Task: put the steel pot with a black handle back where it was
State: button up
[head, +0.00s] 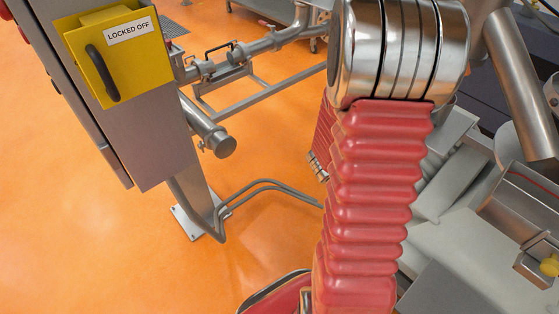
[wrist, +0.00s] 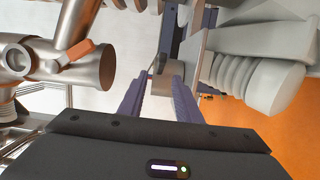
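In the wrist view my gripper (wrist: 162,88) points away from the camera, its two dark purple fingers reaching forward. A small grey metal body with a dark curved part, seemingly the steel pot with its black handle (wrist: 161,84), sits between the fingertips and appears to touch both. Its lower part and far side are hidden. In the head view neither the gripper nor the pot can be made out; my red bellows-covered arm fills the middle.
In the wrist view a steel pipe with an orange lever (wrist: 75,57) is close on the left and a pale ribbed cylinder (wrist: 262,85) on the right. In the head view a grey cabinet with a yellow "LOCKED OFF" box (head: 120,55) stands left on open orange floor (head: 110,240); steel machinery (head: 470,240) lies right.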

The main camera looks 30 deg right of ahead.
jog(key=s+a+r+m+g+y, duration=0.1)
jog(key=s+a+m+y, duration=0.15)
jog(key=a, duration=0.45)
jog(key=s+a+r+m+g+y, duration=0.1)
jog(key=s+a+y, duration=0.1)
jog(key=a+y, duration=0.35)
jog(key=w+a+r+n+t+y, duration=0.2)
jog(key=w+a+t+y, duration=0.1)
jog(key=a, duration=1.3)
jog(key=w+a+r+n+t+y, duration=0.2)
jog(key=a+t+y, duration=0.4)
jog(key=a, duration=1)
jog(key=shift+w+y, duration=0.5)
jog(key=shift+w, duration=0.15)
jog(key=shift+s+n, duration=0.1)
jog(key=shift+n, duration=0.15)
jog(key=shift+c, duration=0.4)
